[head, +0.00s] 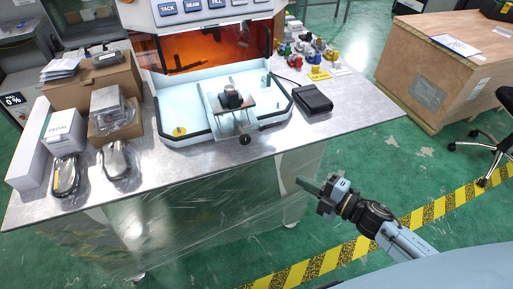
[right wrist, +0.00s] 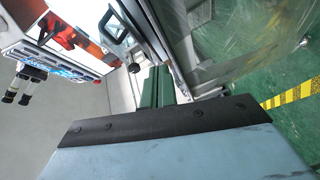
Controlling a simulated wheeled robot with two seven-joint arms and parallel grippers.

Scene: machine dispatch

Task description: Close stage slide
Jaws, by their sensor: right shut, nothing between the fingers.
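The stage slide (head: 238,113) is a small plate on rails inside the white machine (head: 187,85), below its orange window. A dark round fixture (head: 231,96) stands on the plate. The slide sticks out toward the front of the machine tray, with a dark knob (head: 245,140) at the table's front edge. My right gripper (head: 307,186) is shut and empty, in front of the table and to the right of the knob, apart from it. Its dark green fingers (right wrist: 157,88) show in the right wrist view, beside the table edge. My left gripper is not in view.
The metal table (head: 350,107) carries boxes and two silver-and-black devices at left, a black box (head: 311,98) and colored parts at right. Plastic film hangs below its front edge. A wooden crate (head: 440,75) stands at right. Floor in front is free, with yellow-black tape.

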